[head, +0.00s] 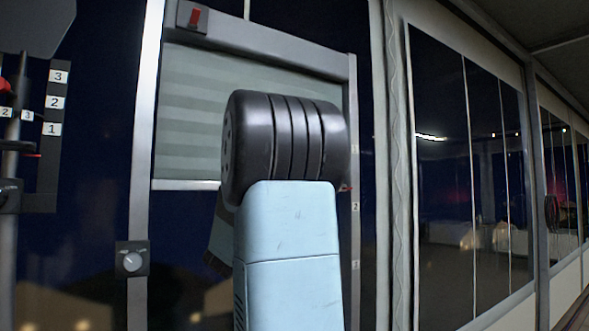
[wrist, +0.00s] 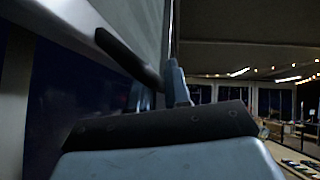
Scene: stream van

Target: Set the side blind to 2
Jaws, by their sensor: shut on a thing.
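The side blind (head: 188,115), grey-green striped fabric, hangs partly lowered in its window frame in the head view. Its pale bottom bar (head: 183,185) shows left of my arm. A number scale (head: 355,207) runs down the right frame post. A small red pointer (head: 345,188) at the bar's right end sits between the top label and the 2, nearer the 2. My arm hides the bar's middle and my gripper in the head view. In the wrist view my gripper (wrist: 165,82) is shut at a dark handle (wrist: 125,52) by the blind; the exact contact is unclear.
A round knob (head: 132,262) is on the left frame post. A red switch (head: 194,18) sits on the blind's top casing. Another numbered scale (head: 54,102) stands at far left. Large windows (head: 470,170) line the right wall, with a walkway at far right.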

